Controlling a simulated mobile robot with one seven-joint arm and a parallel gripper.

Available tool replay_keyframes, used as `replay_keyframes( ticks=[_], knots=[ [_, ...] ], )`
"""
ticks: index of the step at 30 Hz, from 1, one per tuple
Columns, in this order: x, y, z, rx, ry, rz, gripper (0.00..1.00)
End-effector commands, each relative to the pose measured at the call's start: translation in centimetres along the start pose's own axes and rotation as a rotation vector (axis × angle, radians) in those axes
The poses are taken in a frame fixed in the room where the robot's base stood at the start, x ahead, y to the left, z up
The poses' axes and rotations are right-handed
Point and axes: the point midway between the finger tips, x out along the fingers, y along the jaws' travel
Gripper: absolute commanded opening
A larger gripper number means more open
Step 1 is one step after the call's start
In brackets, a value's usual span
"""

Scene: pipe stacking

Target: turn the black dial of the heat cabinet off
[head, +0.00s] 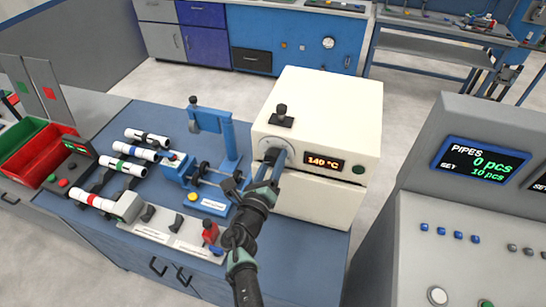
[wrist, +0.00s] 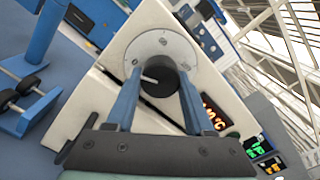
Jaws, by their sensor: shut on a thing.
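The heat cabinet (head: 325,120) is a cream box on the blue bench, with a lit display (head: 323,163) reading 140 °C and a green round button at its right. The black dial (wrist: 160,80) sits on a round grey plate (wrist: 163,48) on the cabinet's front; a white mark on it points left in the wrist view. My gripper (head: 275,160) is at the dial, its blue fingers on either side, and shut on it. In the wrist view my gripper (wrist: 158,88) spans the dial. In the head view the fingers largely hide the dial.
A blue press-like stand (head: 215,130) is close left of the cabinet. Several banded white pipes (head: 130,160) lie on holders further left. A grey console (head: 470,200) with a "PIPES 0 pcs" screen stands at the right. A black knob (head: 281,112) is on the cabinet's top.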

Motion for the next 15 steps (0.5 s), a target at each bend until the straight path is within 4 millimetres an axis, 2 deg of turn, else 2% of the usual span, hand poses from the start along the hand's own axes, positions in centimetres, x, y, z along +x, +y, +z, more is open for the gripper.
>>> replay_keyframes(
  ticks=[6, 15],
  knots=[
    [-0.03, -0.01, -0.04, -0.079, 0.002, 0.002, 0.0],
    [-0.02, 0.0, -0.07, -0.11, 0.001, 0.001, 0.0]
  ],
)
